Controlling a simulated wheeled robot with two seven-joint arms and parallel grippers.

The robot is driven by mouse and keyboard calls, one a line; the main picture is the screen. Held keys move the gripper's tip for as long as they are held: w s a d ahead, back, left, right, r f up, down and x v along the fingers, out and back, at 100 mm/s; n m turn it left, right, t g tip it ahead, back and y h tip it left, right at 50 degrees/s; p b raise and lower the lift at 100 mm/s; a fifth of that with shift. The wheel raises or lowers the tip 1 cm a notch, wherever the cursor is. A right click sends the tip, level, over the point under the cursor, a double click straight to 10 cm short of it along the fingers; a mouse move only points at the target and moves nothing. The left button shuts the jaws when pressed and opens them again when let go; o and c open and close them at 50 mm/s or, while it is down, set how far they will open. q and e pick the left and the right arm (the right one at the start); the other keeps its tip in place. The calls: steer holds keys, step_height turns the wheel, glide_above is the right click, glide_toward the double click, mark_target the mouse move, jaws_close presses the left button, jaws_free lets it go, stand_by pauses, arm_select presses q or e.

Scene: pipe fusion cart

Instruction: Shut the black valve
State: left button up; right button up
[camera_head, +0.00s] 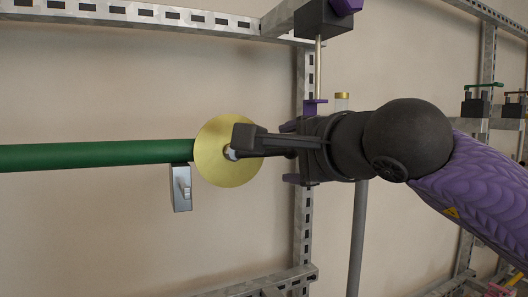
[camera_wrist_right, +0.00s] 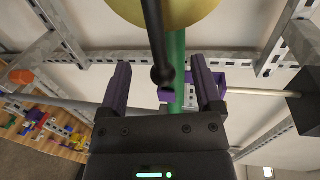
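The black valve's lever (camera_head: 252,139) stands in front of a gold disc (camera_head: 215,165) at the right end of a green pipe (camera_head: 90,155). The lever reaches right, roughly in line with the pipe. My right gripper (camera_head: 289,152) is at the lever's free end, its two purple fingers spread apart. In the right wrist view, the black lever (camera_wrist_right: 154,35) comes down from the top, and its rounded tip lies between the open fingers (camera_wrist_right: 161,66), with gaps on both sides. My left gripper is in neither view.
A black block (camera_head: 320,20) with a thin rod and purple bracket (camera_head: 314,106) hangs above my right gripper. A grey switch (camera_head: 181,188) sits below the green pipe. Metal rails (camera_head: 303,235) frame the area. A grey vertical pipe (camera_head: 356,240) stands below my right wrist.

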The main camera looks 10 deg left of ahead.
jaws_close()
steer(key=f+m+b, duration=0.1)
steer(key=b, duration=0.2)
steer(key=shift+f+m+y, duration=0.25)
steer(key=shift+m+y, duration=0.05)
steer(key=shift+m, duration=0.1)
steer(key=shift+g, duration=0.3)
